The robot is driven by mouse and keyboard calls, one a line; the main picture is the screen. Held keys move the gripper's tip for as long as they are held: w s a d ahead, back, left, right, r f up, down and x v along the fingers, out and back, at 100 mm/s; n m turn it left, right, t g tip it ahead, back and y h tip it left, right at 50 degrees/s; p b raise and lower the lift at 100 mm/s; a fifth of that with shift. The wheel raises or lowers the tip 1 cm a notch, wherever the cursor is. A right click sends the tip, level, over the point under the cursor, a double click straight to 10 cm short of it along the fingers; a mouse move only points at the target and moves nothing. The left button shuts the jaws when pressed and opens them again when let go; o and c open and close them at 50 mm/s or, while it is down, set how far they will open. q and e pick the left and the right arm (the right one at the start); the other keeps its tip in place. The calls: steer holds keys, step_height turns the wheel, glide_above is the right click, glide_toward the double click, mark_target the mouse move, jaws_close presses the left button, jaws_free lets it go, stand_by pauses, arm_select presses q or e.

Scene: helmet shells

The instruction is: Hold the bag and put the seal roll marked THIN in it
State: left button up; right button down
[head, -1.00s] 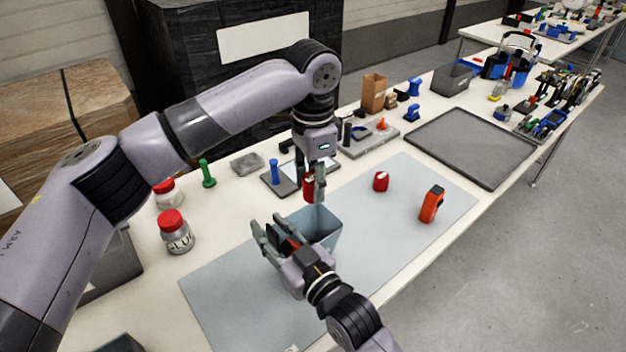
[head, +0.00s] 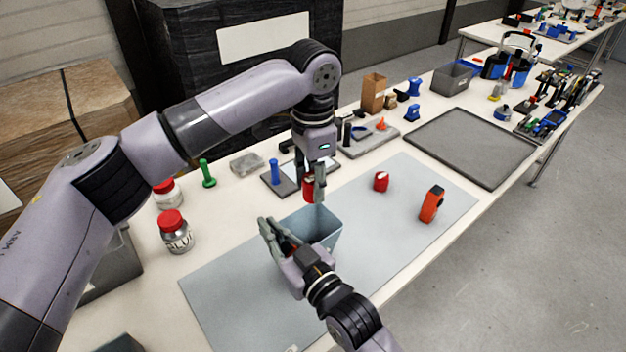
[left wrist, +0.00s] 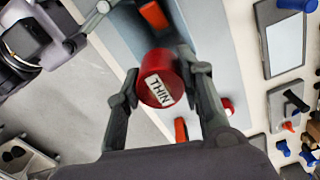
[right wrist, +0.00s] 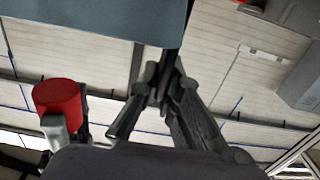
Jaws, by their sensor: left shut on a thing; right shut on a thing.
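My left gripper (head: 314,190) is shut on a red seal roll (left wrist: 162,78), whose white label reads THIN. It holds the roll above the open mouth of the blue-grey bag (head: 324,226). The roll also shows in the right wrist view (right wrist: 58,97). My right gripper (head: 272,232) is shut on the bag's near-left edge; its fingertips meet at the bag's rim in the right wrist view (right wrist: 163,85). A red-orange thing (left wrist: 153,15) shows by the bag, partly hidden; I cannot tell whether it is inside.
On the grey mat (head: 235,300) stand another red roll (head: 381,182) and an orange device (head: 432,204), right of the bag. An empty dark tray (head: 470,145) lies beyond. Red-lidded jars (head: 176,236) stand left. The mat's front part is clear.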

arm_select(q)
steer(key=shift+f, duration=5.45)
steer(key=o, duration=1.1)
steer(key=shift+o, duration=0.2)
steer(key=shift+r, duration=0.1)
step_height(320, 180, up, 12)
steer(key=shift+f, duration=0.1)
arm_select(e)
steer(key=c, duration=1.7)
jaws_free()
